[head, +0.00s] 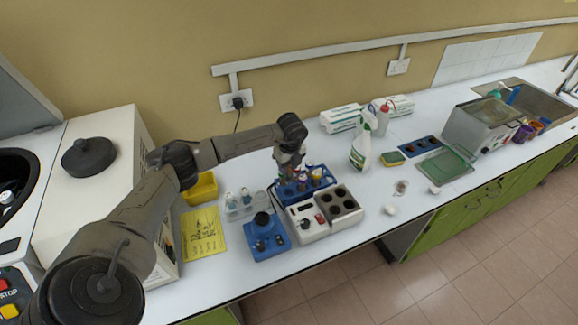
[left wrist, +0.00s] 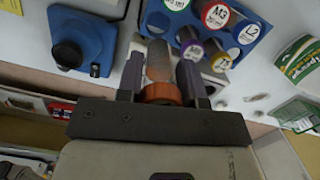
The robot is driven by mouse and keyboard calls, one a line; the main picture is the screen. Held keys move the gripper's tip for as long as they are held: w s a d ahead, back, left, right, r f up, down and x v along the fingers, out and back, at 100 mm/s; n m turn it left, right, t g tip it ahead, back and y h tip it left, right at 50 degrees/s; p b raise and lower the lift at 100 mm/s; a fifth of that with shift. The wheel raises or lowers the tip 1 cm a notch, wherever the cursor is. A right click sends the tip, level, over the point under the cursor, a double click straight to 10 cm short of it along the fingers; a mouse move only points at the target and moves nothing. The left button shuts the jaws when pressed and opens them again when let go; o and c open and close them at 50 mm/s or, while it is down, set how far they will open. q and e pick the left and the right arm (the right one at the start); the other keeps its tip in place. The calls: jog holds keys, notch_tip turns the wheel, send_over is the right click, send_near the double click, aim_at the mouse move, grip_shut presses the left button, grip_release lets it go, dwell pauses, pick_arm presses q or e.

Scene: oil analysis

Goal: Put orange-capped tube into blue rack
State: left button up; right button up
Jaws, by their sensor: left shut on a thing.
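My left gripper (head: 288,165) is over the blue rack (head: 326,182) in the head view. In the left wrist view my left gripper (left wrist: 160,72) is shut on the orange-capped tube (left wrist: 161,93), whose clear brownish body stretches away between the fingers. The blue rack (left wrist: 247,52) is just beyond the fingers in that view and holds several tubes with coloured, labelled caps, such as M3 and L2. I cannot tell whether the held tube touches the rack. My right gripper is not in view.
A white device (head: 306,230) and a grey block with round wells (head: 353,213) stand in front of the rack. A blue device (head: 266,248) and a clear bottle holder (head: 240,213) are to its left. A spray bottle (head: 361,150) stands to the right. Counter beyond it has free room.

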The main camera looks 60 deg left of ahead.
aim_at(288, 183)
pick_arm(q)
jog(key=shift+f+b, duration=3.6)
jog(key=shift+f, duration=0.85)
jog(key=shift+f+b, duration=0.4)
jog(key=shift+f, duration=0.55)
jog(key=o, duration=1)
jog(key=shift+r, duration=0.1)
jog(key=shift+r, duration=0.25)
jog(key=r, duration=0.4)
jog(key=d+r, duration=0.1)
jog(key=r, duration=0.8)
jog(key=shift+d+p, duration=0.35)
jog(key=shift+p, duration=0.05)
